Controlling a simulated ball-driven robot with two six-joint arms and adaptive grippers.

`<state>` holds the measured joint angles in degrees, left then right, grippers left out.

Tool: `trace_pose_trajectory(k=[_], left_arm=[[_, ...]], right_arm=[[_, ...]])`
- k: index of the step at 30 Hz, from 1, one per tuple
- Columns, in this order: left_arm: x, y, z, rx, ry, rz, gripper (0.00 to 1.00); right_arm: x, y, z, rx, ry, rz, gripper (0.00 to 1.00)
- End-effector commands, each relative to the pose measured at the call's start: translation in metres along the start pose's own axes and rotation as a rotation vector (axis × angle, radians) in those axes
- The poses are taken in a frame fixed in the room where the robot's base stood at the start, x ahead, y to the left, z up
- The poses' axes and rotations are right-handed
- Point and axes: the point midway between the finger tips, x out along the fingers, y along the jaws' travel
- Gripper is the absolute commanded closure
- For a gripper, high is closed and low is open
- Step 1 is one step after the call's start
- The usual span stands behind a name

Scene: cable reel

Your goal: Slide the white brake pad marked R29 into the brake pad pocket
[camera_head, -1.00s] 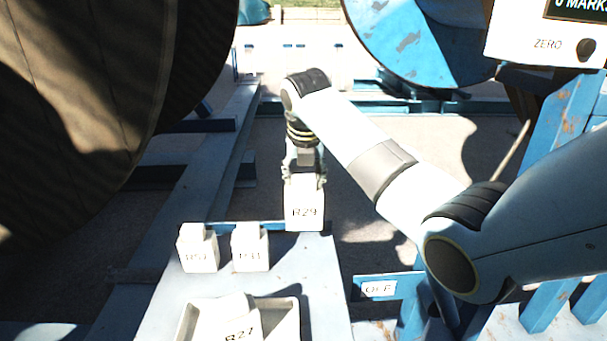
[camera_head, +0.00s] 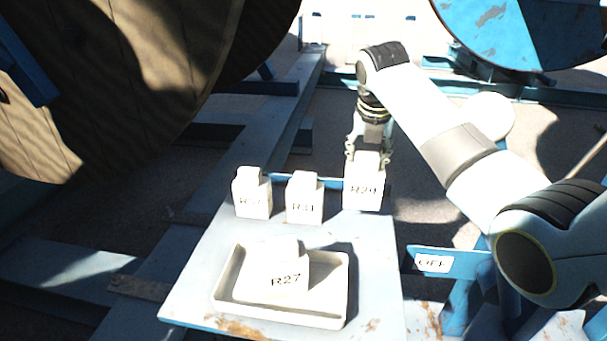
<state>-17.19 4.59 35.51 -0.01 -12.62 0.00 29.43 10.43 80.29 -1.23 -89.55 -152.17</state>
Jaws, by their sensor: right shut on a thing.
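The white brake pad marked R29 (camera_head: 364,190) is a block with a narrower top, upright at the back right of a pale blue-grey shelf. My right gripper (camera_head: 369,158) points down over it and is shut on its narrow top. The pad's base shows close to the shelf's back edge; I cannot tell whether it touches the shelf. My left gripper is not in view. I cannot make out the brake pad pocket.
Pad R31 (camera_head: 304,200) and another pad with an unclear label (camera_head: 252,195) stand left of R29. A white tray (camera_head: 339,300) holds pad R27 (camera_head: 270,278). A blue post with an OFF sign (camera_head: 433,263) stands right of the shelf (camera_head: 205,283). A large reel (camera_head: 130,90) fills the upper left.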

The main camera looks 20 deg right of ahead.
Motion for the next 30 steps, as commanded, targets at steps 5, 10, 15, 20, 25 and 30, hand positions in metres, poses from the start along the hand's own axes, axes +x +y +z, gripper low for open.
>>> trace_pose_trajectory(k=[5, 10, 15, 20, 25, 30], left_arm=[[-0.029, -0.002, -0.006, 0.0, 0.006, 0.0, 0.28], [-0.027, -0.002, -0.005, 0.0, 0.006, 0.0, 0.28], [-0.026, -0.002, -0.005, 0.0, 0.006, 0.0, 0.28], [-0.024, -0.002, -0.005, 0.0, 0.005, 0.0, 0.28], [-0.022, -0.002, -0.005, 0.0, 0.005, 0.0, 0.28], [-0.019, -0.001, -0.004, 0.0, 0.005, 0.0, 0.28]], right_arm=[[-0.036, 0.001, 0.017, 0.002, -0.011, 0.005, 1.0], [-0.034, 0.001, 0.016, 0.002, -0.01, 0.004, 1.0], [-0.03, 0.001, 0.014, 0.002, -0.009, 0.004, 1.0], [-0.007, 0.001, 0.004, 0.001, -0.007, 0.003, 1.0], [0.011, 0.001, -0.003, 0.001, -0.009, 0.004, 1.0], [0.03, 0.001, -0.011, 0.002, -0.007, 0.004, 1.0]])
